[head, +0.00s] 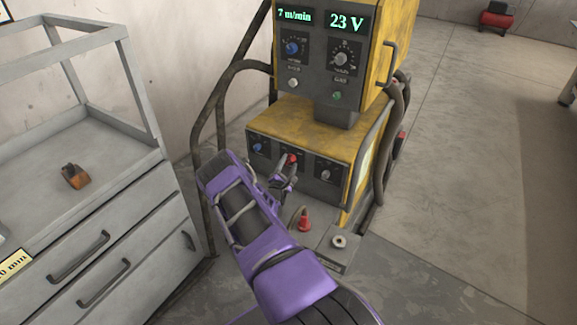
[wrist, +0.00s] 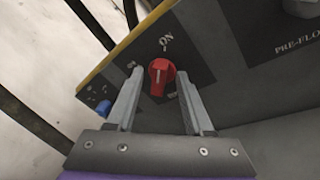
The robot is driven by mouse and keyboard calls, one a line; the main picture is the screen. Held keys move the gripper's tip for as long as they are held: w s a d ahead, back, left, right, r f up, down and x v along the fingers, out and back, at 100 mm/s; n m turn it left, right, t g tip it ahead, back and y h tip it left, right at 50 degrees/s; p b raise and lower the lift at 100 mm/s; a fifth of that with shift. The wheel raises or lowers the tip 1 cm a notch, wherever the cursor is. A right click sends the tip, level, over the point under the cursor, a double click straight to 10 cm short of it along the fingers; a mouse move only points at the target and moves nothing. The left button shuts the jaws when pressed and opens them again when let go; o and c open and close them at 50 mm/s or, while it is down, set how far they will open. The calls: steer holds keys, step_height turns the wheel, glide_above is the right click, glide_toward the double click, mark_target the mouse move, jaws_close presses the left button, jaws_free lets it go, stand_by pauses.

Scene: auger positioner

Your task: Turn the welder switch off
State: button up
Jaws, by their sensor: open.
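The welder (head: 300,130) is a yellow machine with a dark lower front panel. Its red rotary switch (wrist: 160,76) sits on that panel, and the label ON shows just above it in the wrist view. The switch also shows in the head view (head: 292,158), partly hidden by my gripper (head: 285,178). In the wrist view my gripper (wrist: 159,92) is open, with one finger on each side of the switch. I cannot tell whether either finger touches it.
A grey drawer cabinet (head: 95,240) is at the left. Thick dark hoses run beside the welder.

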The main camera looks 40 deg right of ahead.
jaws_close()
steer(key=shift+n, duration=0.3)
stand_by(0.3)
steer(key=n, duration=0.3)
steer(key=shift+w+r+n+g+y, duration=0.15)
steer(key=shift+r+n+g+y, duration=0.1)
steer(key=shift+n+g+y, duration=0.15)
steer(key=n, duration=0.1)
steer(key=n+g, duration=0.1)
steer(key=n, duration=0.1)
steer(key=shift+w+a+r+n, duration=0.1)
steer(key=shift+w+n, duration=0.05)
steer(key=shift+n, duration=0.15)
steer(key=n+g, duration=0.2)
steer(key=n, duration=0.1)
steer(key=shift+w+a+n, duration=0.1)
steer(key=shift+w+n, duration=0.1)
steer(key=shift+n, duration=0.1)
steer(key=n+g, duration=0.1)
steer(key=n, duration=0.2)
steer(key=shift+w, duration=0.15)
steer(key=shift+g, duration=0.3)
